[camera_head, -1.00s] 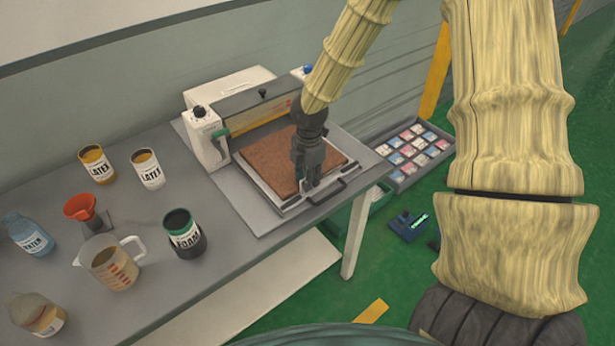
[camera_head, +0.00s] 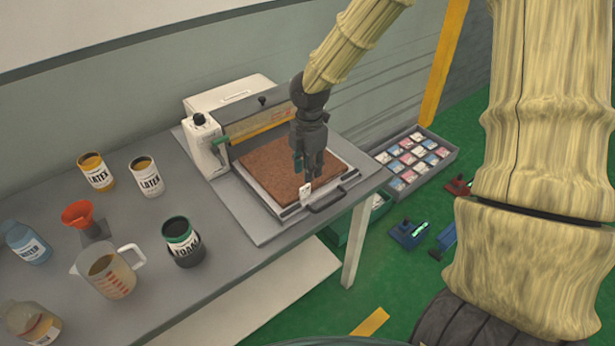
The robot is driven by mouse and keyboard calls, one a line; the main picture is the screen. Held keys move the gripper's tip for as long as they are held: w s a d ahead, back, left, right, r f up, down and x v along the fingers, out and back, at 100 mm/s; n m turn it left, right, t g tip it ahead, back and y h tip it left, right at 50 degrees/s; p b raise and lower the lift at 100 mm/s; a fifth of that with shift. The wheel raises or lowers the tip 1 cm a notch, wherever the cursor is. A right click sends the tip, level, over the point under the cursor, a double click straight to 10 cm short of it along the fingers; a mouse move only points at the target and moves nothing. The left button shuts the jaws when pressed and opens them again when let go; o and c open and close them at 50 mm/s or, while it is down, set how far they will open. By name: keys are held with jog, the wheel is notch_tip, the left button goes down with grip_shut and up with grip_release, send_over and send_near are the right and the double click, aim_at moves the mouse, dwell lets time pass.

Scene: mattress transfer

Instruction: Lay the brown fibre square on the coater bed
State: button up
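The brown fibre square (camera_head: 268,168) lies flat on the coater bed (camera_head: 262,199), inside its pale frame. The bed's rim shows around the square's near and left sides. My gripper (camera_head: 307,178) points down over the right part of the square, near the front edge of the bed. It hides part of the square and the rim there. Its fingers look close together, but I cannot tell whether they are open or shut or touch the square. A small white piece (camera_head: 306,193) shows just below the fingertips; I cannot tell what it is.
The coater's roller housing (camera_head: 205,145) stands behind the bed, with a dark handle (camera_head: 327,200) in front. Latex cans (camera_head: 147,175), a foam can (camera_head: 182,242), a measuring jug (camera_head: 108,270) and a red funnel (camera_head: 80,213) stand left. A tray of packets (camera_head: 425,150) lies right.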

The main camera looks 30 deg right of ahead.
jog(key=shift+r, duration=2.65)
jog(key=shift+s+d, duration=0.1)
